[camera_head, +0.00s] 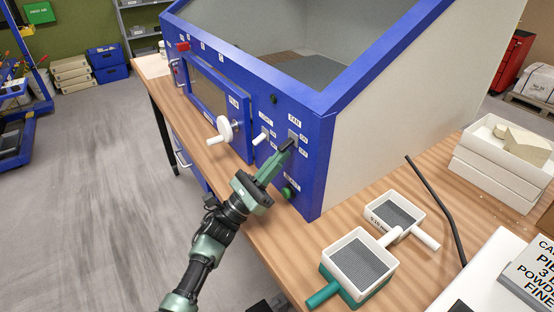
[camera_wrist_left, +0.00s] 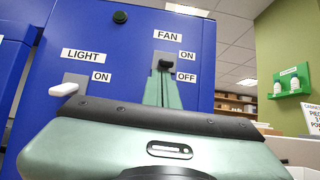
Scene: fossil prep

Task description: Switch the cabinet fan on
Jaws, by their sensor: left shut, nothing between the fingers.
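The blue cabinet (camera_head: 318,160) stands on the wooden bench. Its fan switch (camera_head: 293,138) is on the front panel near the right corner, under a FAN label. In the left wrist view the dark fan lever (camera_wrist_left: 165,64) sits beside the ON and OFF labels; its exact position is hard to tell. My left gripper (camera_head: 280,156) is shut and empty. Its green fingertips (camera_wrist_left: 164,80) are right at the lever, just below it in the wrist view, and partly cover the switch plate. I cannot tell whether they touch. My right gripper is not in view.
The light switch with a white lever (camera_head: 260,139) is just left of the fan switch. A white crank handle (camera_head: 225,130) sticks out further left. A green knob (camera_head: 290,191) is below. Sieves (camera_head: 358,262) and a black hose (camera_head: 437,205) lie on the bench to the right.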

